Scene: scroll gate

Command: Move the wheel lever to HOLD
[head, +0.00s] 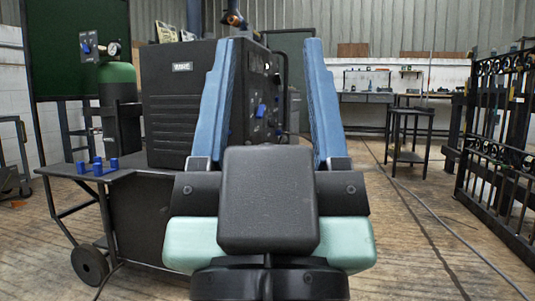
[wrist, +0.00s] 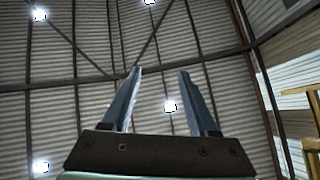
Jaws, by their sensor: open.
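My gripper (head: 270,44) is upright in the middle of the head view, its two long blue fingers apart with nothing between them. It is also open and empty in the wrist view (wrist: 160,72), pointing up at the ceiling. Behind the fingers stands a black cabinet (head: 178,105) with a white label. Its right-hand panel has a blue handle (head: 261,110) and small dials, partly hidden by my gripper. A small panel with a blue knob (head: 87,47) sits by a gauge at the far left. No wheel lever or HOLD mark can be made out.
A wheeled cart (head: 75,172) with several blue pieces is at left, beside a green-topped cylinder (head: 117,78). A black iron gate (head: 502,140) stands at right.

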